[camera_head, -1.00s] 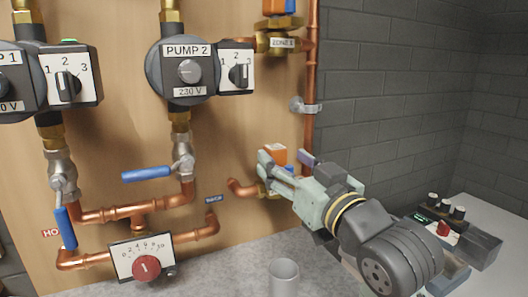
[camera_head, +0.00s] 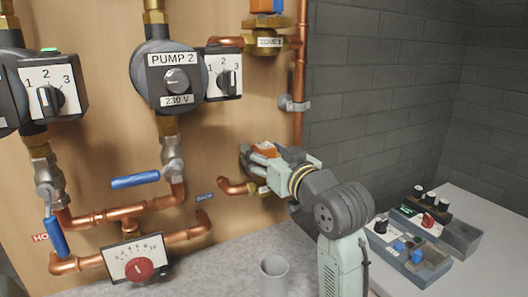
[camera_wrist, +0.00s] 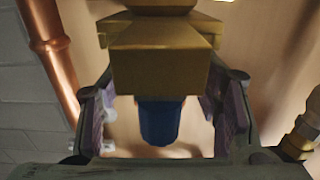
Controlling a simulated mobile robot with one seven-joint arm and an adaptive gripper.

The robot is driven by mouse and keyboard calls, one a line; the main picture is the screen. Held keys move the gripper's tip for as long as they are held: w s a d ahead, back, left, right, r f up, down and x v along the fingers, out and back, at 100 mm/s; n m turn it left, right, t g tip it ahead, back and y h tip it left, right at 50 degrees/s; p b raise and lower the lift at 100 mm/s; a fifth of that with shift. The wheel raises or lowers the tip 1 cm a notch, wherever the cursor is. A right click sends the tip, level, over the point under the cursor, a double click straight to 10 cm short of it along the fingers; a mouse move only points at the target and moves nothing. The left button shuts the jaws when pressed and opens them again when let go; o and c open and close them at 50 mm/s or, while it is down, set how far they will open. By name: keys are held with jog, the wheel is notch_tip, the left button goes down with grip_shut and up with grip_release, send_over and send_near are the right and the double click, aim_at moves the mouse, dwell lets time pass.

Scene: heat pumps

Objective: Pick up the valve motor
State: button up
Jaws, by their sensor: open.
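In the wrist view a brass valve body (camera_wrist: 160,58) fills the top middle. A dark blue part (camera_wrist: 161,122) juts from it into the gap between the two fingers of my gripper (camera_wrist: 163,112). The fingers are open, one on each side, with a visible gap on both sides. Another orange and blue motor (camera_head: 266,6) sits on the ZONE 1 valve, cut off by the top edge.
A copper pipe (camera_head: 299,75) runs vertically right of the valves. A grey cup (camera_head: 274,278) stands on the counter (camera_head: 215,262). A tray (camera_head: 409,245) with several knobs and parts sits at right. The PUMP 2 unit (camera_head: 176,78) and blue-handled valves are to the left.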

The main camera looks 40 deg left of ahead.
jog(key=shift+w+a, duration=0.1)
jog(key=shift+a, duration=0.15)
jog(key=shift+c, duration=0.5)
grip_shut()
